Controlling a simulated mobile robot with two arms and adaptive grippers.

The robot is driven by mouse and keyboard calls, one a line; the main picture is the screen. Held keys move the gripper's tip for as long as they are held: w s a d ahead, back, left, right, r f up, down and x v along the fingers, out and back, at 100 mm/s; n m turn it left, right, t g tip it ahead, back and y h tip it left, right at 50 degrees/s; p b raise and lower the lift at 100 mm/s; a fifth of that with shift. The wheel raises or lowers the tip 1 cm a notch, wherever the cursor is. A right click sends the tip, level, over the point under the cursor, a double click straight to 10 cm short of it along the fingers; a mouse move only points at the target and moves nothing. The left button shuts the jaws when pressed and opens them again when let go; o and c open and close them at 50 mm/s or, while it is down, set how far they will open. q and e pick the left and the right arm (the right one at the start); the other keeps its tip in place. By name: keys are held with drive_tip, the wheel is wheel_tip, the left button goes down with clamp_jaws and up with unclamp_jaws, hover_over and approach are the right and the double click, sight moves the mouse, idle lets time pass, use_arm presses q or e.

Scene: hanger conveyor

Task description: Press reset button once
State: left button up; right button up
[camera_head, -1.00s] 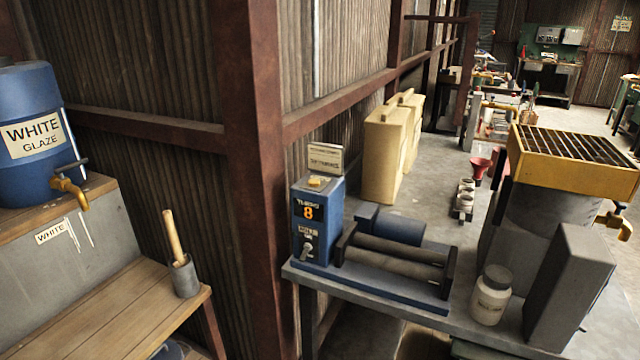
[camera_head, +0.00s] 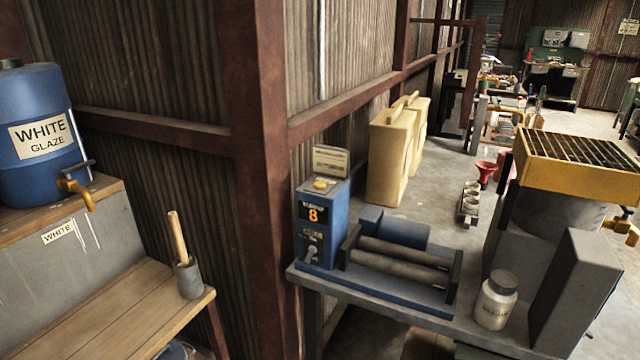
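A blue control box (camera_head: 324,222) stands at the left end of a grey bench, beside a roller machine. Its dark display (camera_head: 313,214) shows an orange 8, with a small grey lever or knob (camera_head: 310,254) below it. A yellow button (camera_head: 322,184) sits on top of the box, with a small sign (camera_head: 331,161) behind it. I cannot read whether any of these is marked reset. Neither of my grippers is in view.
The rollers (camera_head: 405,257) lie right of the box. A white jar (camera_head: 496,299) and a grey block (camera_head: 575,295) stand farther right on the bench (camera_head: 395,312). A wooden shelf (camera_head: 130,310) and blue barrel (camera_head: 38,135) are at left, past a rusty post (camera_head: 262,180).

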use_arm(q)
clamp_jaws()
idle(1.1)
